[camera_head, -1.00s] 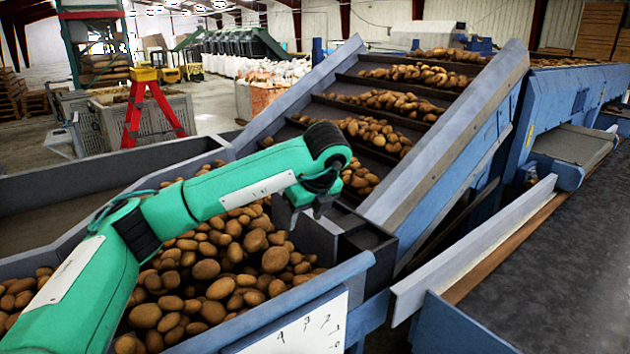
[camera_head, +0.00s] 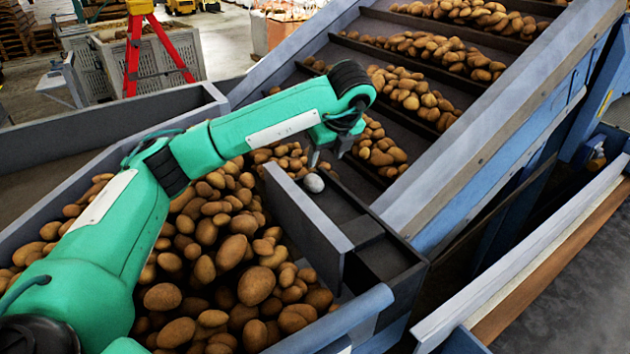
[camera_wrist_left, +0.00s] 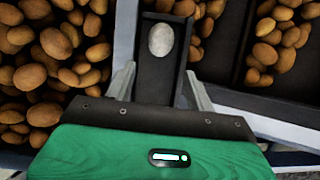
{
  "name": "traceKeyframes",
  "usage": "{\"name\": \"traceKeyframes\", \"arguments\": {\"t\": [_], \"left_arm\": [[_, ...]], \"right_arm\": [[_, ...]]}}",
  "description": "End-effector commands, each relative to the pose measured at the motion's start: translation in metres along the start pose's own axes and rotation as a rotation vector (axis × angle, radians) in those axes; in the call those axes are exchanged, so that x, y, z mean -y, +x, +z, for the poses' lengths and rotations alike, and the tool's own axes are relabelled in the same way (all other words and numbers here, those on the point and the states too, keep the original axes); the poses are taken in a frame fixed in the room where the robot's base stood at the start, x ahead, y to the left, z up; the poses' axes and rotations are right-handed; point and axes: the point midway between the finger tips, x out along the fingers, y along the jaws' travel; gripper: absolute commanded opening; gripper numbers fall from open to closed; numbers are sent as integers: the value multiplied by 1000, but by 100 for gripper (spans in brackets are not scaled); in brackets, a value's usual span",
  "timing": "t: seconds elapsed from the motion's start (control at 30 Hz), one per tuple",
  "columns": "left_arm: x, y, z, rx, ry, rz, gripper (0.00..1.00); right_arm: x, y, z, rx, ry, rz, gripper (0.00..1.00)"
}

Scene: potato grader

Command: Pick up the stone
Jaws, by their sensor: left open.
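The stone (camera_head: 314,183) is a pale grey, rounded lump. It lies in a dark narrow channel (camera_head: 345,210) between the potato bin and the foot of the inclined conveyor. In the left wrist view the stone (camera_wrist_left: 161,39) lies ahead of the gripper, between the lines of its two fingers and beyond their tips. My left gripper (camera_head: 328,155) points down above the stone, open and empty. The left wrist view shows both fingers (camera_wrist_left: 160,80) spread apart with bare channel floor between them. My right gripper is in neither view.
A grey divider wall (camera_head: 305,225) stands between the channel and the bin full of potatoes (camera_head: 220,250). The inclined conveyor (camera_head: 400,95) with dark slats carries rows of potatoes at the right. A blue-grey side rail (camera_head: 490,120) runs along it.

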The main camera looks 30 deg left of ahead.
Motion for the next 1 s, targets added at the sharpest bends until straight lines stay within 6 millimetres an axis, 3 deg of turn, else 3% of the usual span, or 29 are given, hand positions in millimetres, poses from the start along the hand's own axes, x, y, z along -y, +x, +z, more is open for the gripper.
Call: {"name": "traceKeyframes", "arguments": {"t": [0.3,0.53,0.8,1.0], "left_arm": [[-1,44,0,-3,-1,5,54],[0,61,1,0,-1,1,54],[0,91,5,-2,-1,4,54],[0,112,4,0,-1,1,54]], "right_arm": [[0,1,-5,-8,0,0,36],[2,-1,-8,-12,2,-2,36],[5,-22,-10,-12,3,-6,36],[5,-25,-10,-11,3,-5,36]]}}
